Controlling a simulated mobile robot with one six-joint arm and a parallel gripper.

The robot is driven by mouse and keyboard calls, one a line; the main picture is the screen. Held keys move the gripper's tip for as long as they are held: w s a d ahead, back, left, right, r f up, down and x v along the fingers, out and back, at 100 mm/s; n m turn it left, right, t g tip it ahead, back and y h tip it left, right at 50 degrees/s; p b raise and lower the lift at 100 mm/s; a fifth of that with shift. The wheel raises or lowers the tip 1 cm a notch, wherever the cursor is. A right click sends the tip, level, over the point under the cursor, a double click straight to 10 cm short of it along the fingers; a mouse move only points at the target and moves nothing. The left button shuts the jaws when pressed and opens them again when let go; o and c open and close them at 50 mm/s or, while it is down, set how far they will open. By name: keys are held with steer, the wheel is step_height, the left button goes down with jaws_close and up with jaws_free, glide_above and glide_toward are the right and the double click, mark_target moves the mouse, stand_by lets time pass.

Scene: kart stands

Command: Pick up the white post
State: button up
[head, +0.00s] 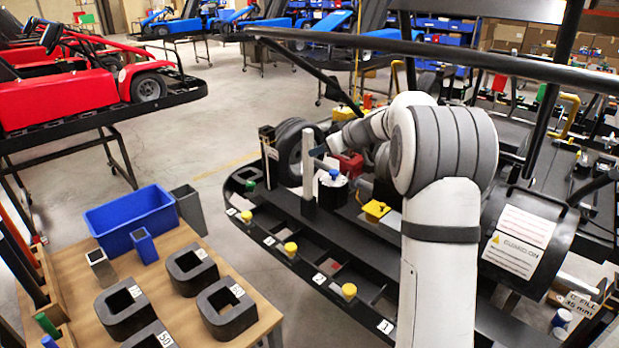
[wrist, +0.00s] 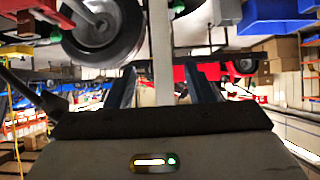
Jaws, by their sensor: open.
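The white post (head: 308,172) stands upright on the black kart frame, beside the front wheel (head: 292,150). In the wrist view the white post (wrist: 161,45) runs down from the top edge, between the two fingers of my gripper (wrist: 163,88). The fingers are apart, with a gap showing on each side of the post. I cannot tell from this view how deep the post sits between them. In the head view my gripper (head: 322,155) is small beside the post and partly hidden by my arm.
Close behind the post are a white canister with a blue cap (head: 333,188) and a red block (head: 349,164). The wheel (wrist: 104,25) is near in the wrist view. A wooden table (head: 185,240) with a blue bin (head: 133,222) and black holders is at lower left.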

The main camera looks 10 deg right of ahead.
steer(key=p, duration=0.3)
glide_above(308, 176)
steer(key=w, duration=0.1)
step_height(308, 176, down, 3)
steer(key=shift+w+d+f, duration=0.15)
steer(key=shift+w+f, duration=0.25)
steer(key=shift+f, duration=0.1)
jaws_close()
steer(key=shift+r, duration=0.1)
